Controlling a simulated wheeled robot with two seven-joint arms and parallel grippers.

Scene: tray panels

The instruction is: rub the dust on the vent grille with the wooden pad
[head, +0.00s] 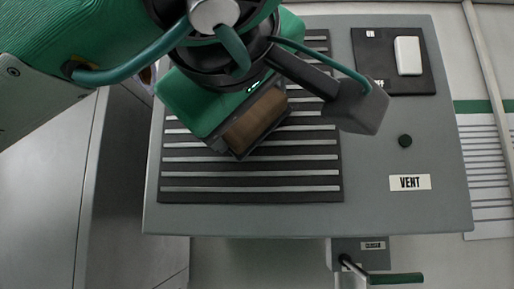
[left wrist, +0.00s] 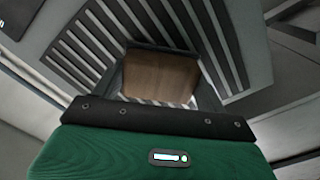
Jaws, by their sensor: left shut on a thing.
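The vent grille (head: 250,181) is a dark panel with several pale horizontal slats, on the left part of a grey panel. It also shows in the left wrist view (left wrist: 85,45). My left gripper (head: 256,122) is over the grille's upper middle, shut on the brown wooden pad (head: 258,118). The pad sits between the fingers in the left wrist view (left wrist: 160,77). I cannot tell whether the pad touches the slats. My left arm and gripper hide the grille's upper left. I cannot make out any dust on the visible slats. My right gripper is not in view.
Right of the grille are a white rocker switch (head: 408,55) on a black plate, a black knob (head: 405,141) and a VENT label (head: 410,182). Below the grey panel (head: 300,219) is a green-handled lever (head: 396,278) by a CLOSED label.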

